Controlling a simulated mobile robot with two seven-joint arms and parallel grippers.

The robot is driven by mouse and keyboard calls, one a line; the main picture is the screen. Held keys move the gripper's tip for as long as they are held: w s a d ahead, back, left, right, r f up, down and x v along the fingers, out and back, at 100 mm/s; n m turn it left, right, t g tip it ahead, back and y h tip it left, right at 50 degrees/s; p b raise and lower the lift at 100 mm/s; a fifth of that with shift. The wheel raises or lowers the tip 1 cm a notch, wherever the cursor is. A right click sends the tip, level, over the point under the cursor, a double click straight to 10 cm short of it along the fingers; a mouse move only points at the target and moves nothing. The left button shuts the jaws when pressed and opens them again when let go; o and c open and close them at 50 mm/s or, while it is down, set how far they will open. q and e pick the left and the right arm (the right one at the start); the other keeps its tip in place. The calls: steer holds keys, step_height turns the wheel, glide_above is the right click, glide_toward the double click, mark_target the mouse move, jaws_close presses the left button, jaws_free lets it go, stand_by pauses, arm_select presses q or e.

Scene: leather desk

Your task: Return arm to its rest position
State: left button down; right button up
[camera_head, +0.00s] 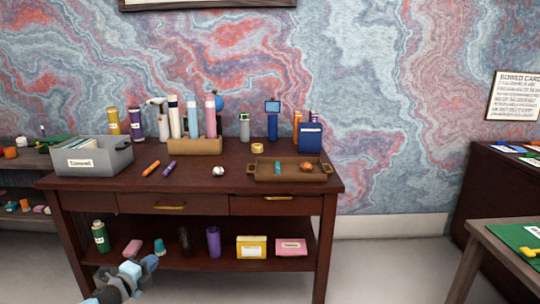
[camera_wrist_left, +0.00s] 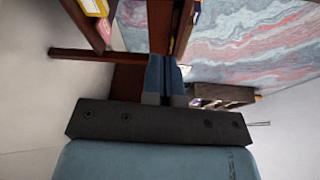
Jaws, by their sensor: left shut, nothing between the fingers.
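My left gripper (camera_head: 150,262) is low in the head view, in front of the desk's lower shelf, with its arm coming in from the bottom left. In the left wrist view its two blue fingers (camera_wrist_left: 166,78) are pressed together with nothing between them. The dark wooden desk (camera_head: 190,204) stands behind the gripper. The gripper appears apart from the desk and the items on its shelf. My right gripper is not in view.
The desk top carries a grey bin (camera_head: 115,160), a brown tray (camera_head: 262,172) and several bottles. The lower shelf holds a yellow box (camera_head: 251,246) and a purple cylinder (camera_head: 214,242). A table with a green mat (camera_head: 520,240) is at right. Floor (camera_head: 390,270) between is clear.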

arm_select(q)
steer(key=s+d+f+n+g+h, duration=0.1)
steer(key=s+d+n, duration=0.35)
steer(key=s, duration=0.55)
steer(key=s+d+n+g+h, duration=0.1)
steer(key=s+d+n, duration=0.3)
steer(key=s, duration=0.7)
steer(key=s+d+f+n+g, duration=0.15)
steer(key=s+d, duration=0.35)
steer(key=s, duration=0.5)
steer(key=s+d+r+n+h, duration=0.1)
steer(key=s+d+r+n, duration=0.3)
steer(key=s, duration=0.6)
steer(key=w+d+r+n+t+y, duration=0.1)
steer(key=w+d+r+n+t, duration=0.25)
steer(key=r+n, duration=0.25)
steer(key=s+a+r+g+y+p, duration=0.4)
steer(key=r+p, duration=0.5)
steer(key=p, duration=2.6)
steer(key=shift+s+a+r+g, duration=0.15)
steer(key=shift+s+a+g, duration=0.2)
steer(key=shift+a+g, duration=0.45)
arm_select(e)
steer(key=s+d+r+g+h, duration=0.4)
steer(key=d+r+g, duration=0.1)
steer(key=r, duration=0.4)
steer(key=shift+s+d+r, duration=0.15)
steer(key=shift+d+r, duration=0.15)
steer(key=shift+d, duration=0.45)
